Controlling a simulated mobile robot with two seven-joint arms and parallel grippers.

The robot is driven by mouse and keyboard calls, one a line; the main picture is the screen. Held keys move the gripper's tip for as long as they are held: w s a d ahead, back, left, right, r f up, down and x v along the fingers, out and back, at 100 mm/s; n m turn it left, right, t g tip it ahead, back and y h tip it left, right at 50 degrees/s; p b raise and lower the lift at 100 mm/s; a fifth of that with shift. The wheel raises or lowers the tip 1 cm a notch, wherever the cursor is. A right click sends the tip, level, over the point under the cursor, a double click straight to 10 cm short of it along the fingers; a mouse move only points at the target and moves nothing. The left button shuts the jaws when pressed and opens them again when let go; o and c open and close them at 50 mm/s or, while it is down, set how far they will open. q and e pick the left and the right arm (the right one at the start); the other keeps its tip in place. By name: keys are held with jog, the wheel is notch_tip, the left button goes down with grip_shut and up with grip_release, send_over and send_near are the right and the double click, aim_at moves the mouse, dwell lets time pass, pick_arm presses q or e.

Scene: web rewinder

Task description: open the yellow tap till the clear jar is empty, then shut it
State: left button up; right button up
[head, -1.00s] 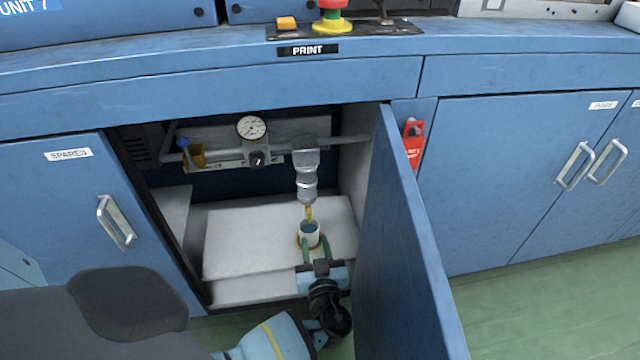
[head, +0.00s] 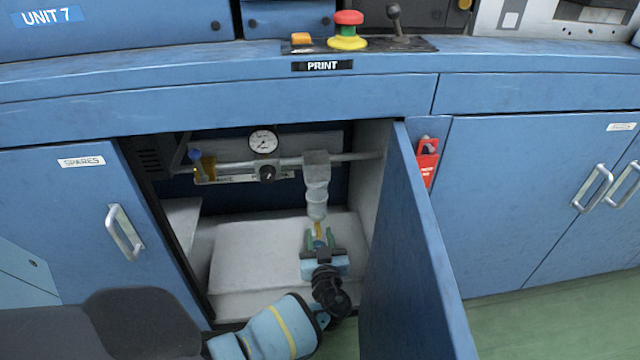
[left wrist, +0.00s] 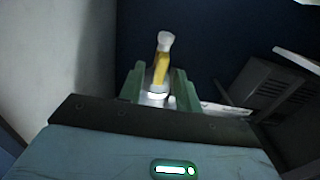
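The clear jar (head: 316,190) hangs from the pipe inside the open cupboard; I cannot tell its liquid level. The yellow tap (head: 317,229) is at its lower end. My left gripper (head: 320,238) reaches into the cupboard, its green fingers on either side of the tap's lower part. In the left wrist view the yellow tap (left wrist: 161,68), with a pale end, stands between the fingers (left wrist: 157,76), with gaps showing beside it. The gripper is open. The cup under the tap is hidden behind the gripper. My right gripper is not in view.
The open cupboard door (head: 405,240) stands close to the right of my left arm. A gauge (head: 263,141) and a black knob (head: 267,173) sit on the pipework to the left of the jar.

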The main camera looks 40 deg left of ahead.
pick_arm(q)
jog(key=c, duration=0.7)
grip_shut()
